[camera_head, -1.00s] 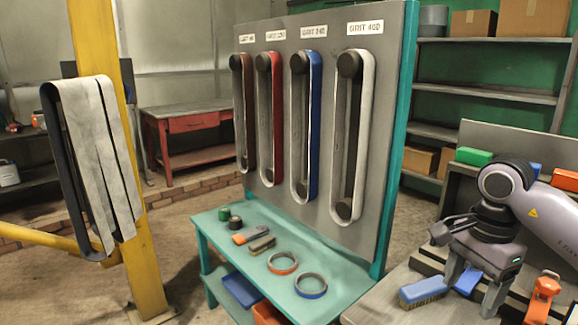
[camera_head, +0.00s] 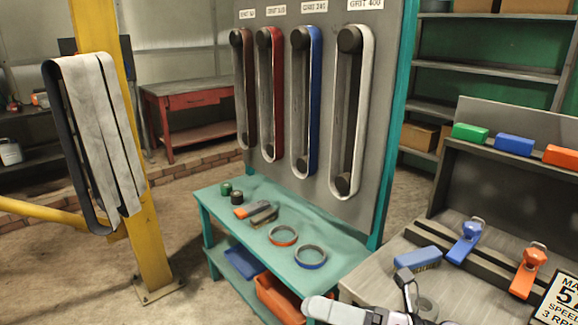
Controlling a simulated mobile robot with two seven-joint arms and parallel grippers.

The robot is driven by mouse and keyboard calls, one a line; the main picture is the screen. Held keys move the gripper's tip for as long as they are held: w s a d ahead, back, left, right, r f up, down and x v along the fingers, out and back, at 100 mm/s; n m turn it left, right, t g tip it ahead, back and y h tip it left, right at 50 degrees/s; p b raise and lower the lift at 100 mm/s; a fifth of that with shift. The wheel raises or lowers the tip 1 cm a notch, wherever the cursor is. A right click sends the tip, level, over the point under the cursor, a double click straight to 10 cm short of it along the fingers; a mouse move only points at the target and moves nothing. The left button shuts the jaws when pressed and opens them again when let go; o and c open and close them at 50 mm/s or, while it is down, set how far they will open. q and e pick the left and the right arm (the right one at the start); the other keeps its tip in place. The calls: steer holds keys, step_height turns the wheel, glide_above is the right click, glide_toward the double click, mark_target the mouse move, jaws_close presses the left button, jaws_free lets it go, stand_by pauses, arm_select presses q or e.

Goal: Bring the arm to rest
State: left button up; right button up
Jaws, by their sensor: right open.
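My right arm shows only at the bottom edge, right of centre. Its gripper (camera_head: 372,305) is open, with a pale part to the left and a dark part standing up to the right. It is in front of the teal table and the grey workbench (camera_head: 462,297). I see nothing between its jaws, though the lower part is cut off by the frame. My left gripper is not in view.
Blue brush (camera_head: 417,259), blue clamp (camera_head: 466,241) and orange clamp (camera_head: 528,272) are on the workbench. The teal table (camera_head: 226,219) holds rings and small tools. Sanding belts (camera_head: 352,115) hang on the board. A yellow post (camera_head: 148,250) stands left; floor between is open.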

steer(key=d+f+m+t+h, duration=0.5)
steer(key=f+m+t+h, duration=0.1)
steer(key=m, duration=0.8)
steer(key=d+f+m+t+h, duration=0.5)
steer(key=f+m+t+h, duration=0.15)
steer(key=m, duration=0.65)
steer(key=s+d+f+m+g+h, duration=0.2)
steer(key=s+f+m+g, duration=0.1)
steer(key=s+f+m, duration=0.2)
steer(key=s+d+f+m+g+h, duration=0.3)
steer(key=s+f+m, duration=0.3)
steer(key=f, duration=0.4)
steer(key=shift+s+d+m+h+p, duration=0.15)
steer(key=shift+s+m+h+p, duration=0.2)
steer(key=shift+s, duration=0.15)
